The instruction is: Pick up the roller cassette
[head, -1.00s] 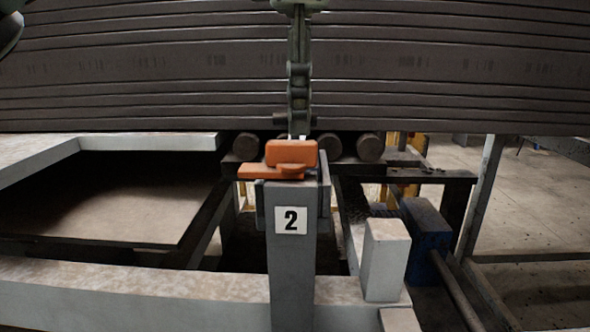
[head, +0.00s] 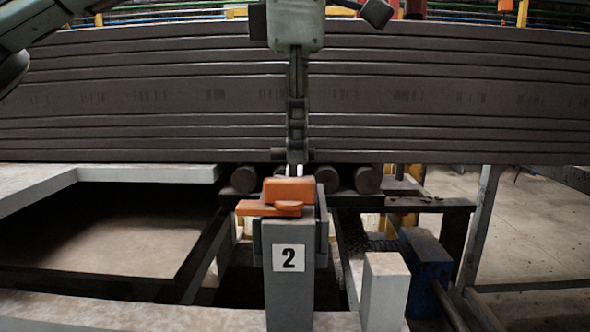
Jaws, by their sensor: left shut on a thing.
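The roller cassette (head: 289,190) appears as an orange, stepped block on top of a grey upright body (head: 290,290) with a "2" label. I cannot tell whether the grey body is part of it. My left gripper (head: 295,170) comes straight down from above, seen edge-on. Its tips meet the top of the orange block and are shut on it. The contact itself is mostly hidden. The cassette stands upright. My right gripper is out of view.
A pale block (head: 384,290) and a blue block (head: 428,258) stand close at right. A white-edged frame (head: 110,312) runs along the front left.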

